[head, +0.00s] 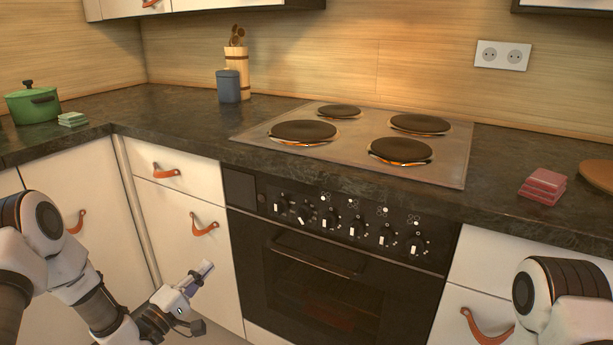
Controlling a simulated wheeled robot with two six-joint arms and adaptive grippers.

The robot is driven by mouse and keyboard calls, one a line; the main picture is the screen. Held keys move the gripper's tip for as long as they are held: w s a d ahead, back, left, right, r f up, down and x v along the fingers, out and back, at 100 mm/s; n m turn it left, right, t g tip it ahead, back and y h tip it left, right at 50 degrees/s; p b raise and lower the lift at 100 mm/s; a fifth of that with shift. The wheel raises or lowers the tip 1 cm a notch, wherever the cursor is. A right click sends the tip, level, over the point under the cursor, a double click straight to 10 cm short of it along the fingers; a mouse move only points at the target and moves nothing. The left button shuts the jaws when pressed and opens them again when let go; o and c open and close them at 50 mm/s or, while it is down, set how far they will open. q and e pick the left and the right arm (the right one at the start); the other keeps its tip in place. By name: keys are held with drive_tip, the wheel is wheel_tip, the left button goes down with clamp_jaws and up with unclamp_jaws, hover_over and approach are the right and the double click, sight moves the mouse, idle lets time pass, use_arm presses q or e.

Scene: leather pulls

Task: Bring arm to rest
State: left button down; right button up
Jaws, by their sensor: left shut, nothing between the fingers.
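My left arm (75,270) comes in from the left, bent downward in front of the white cabinets. My left gripper (203,273) is shut and empty, held low in front of a lower drawer, left of the oven. It points up and to the right, and I cannot tell how far it is from the drawer front. My right arm (570,310) shows only partly at the lower right, in front of a cabinet. My right gripper is outside the view.
The oven (318,290) sits under a cooktop (450,170). Cabinets have leather pulls (204,224), all closed. On the dark counter (165,115) stand a green pot (32,106), a blue canister (228,87), a utensil holder (238,65) and red folded cloths (543,185).

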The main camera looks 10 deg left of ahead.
use_arm(q)
drive_tip(key=s+d+f+m+g+y, duration=0.1)
drive_tip(key=s+d+f+m+g, duration=0.1)
drive_tip(key=s+d+f+g, duration=0.5)
drive_tip(key=s+d+f+m+g+y, duration=0.15)
drive_tip(key=s+d+f, duration=0.35)
drive_tip(key=f, duration=0.7)
drive_tip(key=s+a+f+m+g+y, duration=0.1)
drive_tip(key=s+f+m+g+y, duration=0.15)
drive_tip(key=s+f+g, duration=0.55)
drive_tip(key=s+a+m+g+y, duration=0.3)
drive_tip(key=s+m, duration=0.4)
drive_tip(key=s, duration=0.9)
wheel_tip(320, 180, up, 24)
drive_tip(key=h+p, duration=0.1)
drive_tip(key=p, duration=2.2)
drive_tip(key=shift+w+a+m+p, duration=0.3)
drive_tip(key=shift+a, duration=0.05)
